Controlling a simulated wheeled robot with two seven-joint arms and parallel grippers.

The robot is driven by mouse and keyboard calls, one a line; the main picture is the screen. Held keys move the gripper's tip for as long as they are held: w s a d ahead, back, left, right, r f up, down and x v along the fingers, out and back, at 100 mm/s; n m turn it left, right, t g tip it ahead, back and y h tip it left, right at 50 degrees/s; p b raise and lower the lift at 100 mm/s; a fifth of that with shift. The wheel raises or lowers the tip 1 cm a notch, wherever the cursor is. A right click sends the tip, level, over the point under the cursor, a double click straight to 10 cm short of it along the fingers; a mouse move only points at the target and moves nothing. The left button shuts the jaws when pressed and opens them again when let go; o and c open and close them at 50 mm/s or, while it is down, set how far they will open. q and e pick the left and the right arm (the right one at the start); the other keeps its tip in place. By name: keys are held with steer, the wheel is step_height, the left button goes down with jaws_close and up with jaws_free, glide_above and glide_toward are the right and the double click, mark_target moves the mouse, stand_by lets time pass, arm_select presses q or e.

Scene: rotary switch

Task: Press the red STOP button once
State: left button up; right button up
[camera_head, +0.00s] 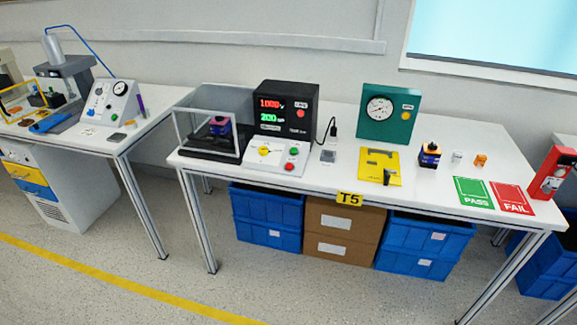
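A white control box (276,156) sits on the middle table, near its front edge. It carries a yellow-based rotary knob (264,150), a green button (293,151) and, below the green one, a red button (289,166). The lettering by these buttons is too small to read. A second red button (300,113) is on the front of the black meter (285,108) behind the box, which shows red and green digits. Neither of my grippers is in view.
A clear-walled enclosure (212,133) stands left of the control box. A probe on a cable, a yellow fixture (379,167) and a green gauge box (388,112) stand to the right. PASS (473,191) and FAIL (512,198) mats lie farther right. Floor in front is clear.

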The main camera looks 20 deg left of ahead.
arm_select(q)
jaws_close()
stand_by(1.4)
